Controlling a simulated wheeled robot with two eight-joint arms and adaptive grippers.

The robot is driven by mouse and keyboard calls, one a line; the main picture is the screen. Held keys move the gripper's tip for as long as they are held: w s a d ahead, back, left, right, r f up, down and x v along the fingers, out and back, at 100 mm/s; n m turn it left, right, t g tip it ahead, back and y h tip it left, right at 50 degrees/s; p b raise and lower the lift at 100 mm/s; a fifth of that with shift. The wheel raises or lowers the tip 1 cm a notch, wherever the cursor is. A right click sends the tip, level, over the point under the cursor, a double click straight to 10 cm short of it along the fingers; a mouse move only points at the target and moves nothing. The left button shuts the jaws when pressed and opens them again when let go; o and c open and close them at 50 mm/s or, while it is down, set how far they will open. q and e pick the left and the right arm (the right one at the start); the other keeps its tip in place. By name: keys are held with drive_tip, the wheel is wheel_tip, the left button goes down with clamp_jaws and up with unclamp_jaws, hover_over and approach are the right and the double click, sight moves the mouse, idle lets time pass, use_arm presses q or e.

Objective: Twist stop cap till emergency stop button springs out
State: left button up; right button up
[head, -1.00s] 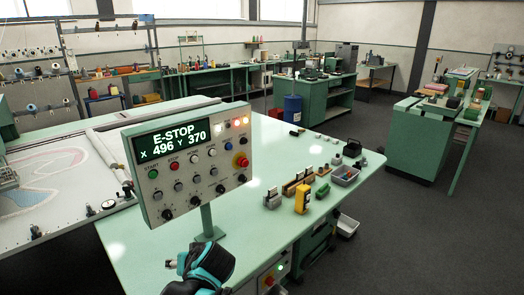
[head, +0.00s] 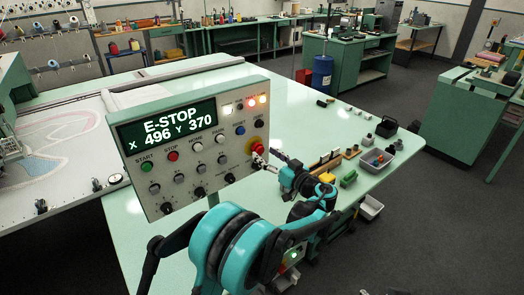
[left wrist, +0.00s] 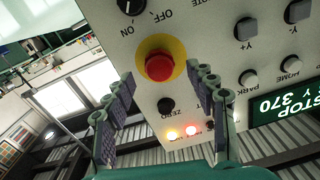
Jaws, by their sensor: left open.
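The emergency stop button is a round red cap (left wrist: 159,66) on a yellow ring at the right end of the control panel (head: 128,168). In the head view the red cap (head: 257,148) is partly covered by my gripper. My left gripper (head: 266,160) is at the panel's right side, in front of the button. In the left wrist view the open fingers (left wrist: 160,74) point at the panel, one on each side of the cap, with gaps between them and it. The panel screen (head: 168,126) reads E-STOP, X 496 Y 370. My right gripper is not in view.
Other buttons and black knobs (head: 200,193) sit close by on the panel. A black button (left wrist: 165,104) is near the stop button. A grey bin (head: 377,160) and small items stand on the green table (head: 300,105) behind my arm.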

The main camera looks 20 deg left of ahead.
sight(261, 151)
use_arm(q)
drive_tip(key=x, duration=0.2)
drive_tip(key=shift+w+a+f, duration=0.15)
drive_tip(key=shift+w+a, duration=0.1)
drive_tip(key=shift+w, duration=0.05)
drive_tip(key=shift+w+a, duration=0.3)
drive_tip(key=shift+a, duration=0.15)
drive_tip(key=shift+c, duration=0.2)
drive_tip(key=c, duration=1.1)
